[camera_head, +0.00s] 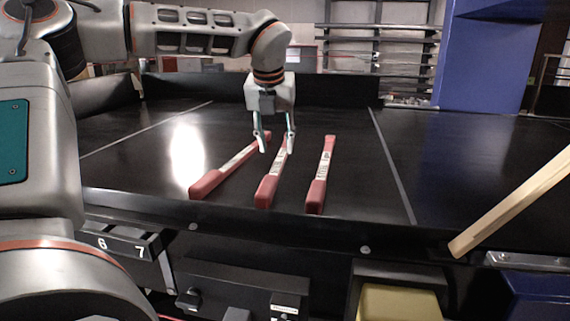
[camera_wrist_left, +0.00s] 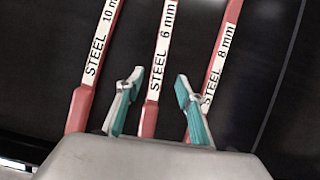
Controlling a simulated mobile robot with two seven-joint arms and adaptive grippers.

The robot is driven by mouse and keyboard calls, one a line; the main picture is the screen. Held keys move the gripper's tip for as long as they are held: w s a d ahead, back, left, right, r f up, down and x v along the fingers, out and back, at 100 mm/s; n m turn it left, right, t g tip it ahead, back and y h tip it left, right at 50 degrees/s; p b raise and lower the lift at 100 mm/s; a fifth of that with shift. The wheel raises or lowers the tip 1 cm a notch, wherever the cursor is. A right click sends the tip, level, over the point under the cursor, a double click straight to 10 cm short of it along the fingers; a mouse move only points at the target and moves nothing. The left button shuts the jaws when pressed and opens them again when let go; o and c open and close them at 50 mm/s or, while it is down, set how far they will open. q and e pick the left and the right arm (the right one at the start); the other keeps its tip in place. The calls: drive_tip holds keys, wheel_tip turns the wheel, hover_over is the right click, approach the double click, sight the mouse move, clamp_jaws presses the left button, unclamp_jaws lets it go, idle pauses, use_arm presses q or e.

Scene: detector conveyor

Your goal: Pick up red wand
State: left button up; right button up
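Three red wands with white labels lie side by side on the black conveyor belt, thick ends toward me: a left wand (camera_head: 207,184), a middle wand (camera_head: 268,190) and a right wand (camera_head: 318,185). In the left wrist view the labels read STEEL 10 mm on the left wand (camera_wrist_left: 78,110), 6 mm on the middle wand (camera_wrist_left: 149,121) and 8 mm on the right wand (camera_wrist_left: 217,68). My left gripper (camera_head: 277,148) points down, open, over the middle wand. In the wrist view its fingertips (camera_wrist_left: 158,80) show on either side of that wand. I cannot tell their height. My right gripper is not in view.
A pale wooden bar (camera_head: 515,203) slants across the right front. A blue pillar (camera_head: 483,62) stands behind the belt. A yellow bin (camera_head: 400,303) sits below the front edge. The belt right of the wands is clear.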

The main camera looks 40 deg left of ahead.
sight(277, 165)
use_arm(q)
drive_tip(key=shift+x, duration=0.85)
drive_tip(key=p+x, duration=0.1)
drive_tip(key=x, duration=0.4)
drive_tip(key=shift+s+p, duration=0.1)
drive_tip(key=shift+p, duration=0.3)
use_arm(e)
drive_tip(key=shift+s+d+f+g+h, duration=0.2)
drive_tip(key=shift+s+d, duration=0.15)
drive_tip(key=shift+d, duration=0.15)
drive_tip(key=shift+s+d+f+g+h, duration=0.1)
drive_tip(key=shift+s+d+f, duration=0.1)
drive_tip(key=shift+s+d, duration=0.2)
use_arm(q)
clamp_jaws()
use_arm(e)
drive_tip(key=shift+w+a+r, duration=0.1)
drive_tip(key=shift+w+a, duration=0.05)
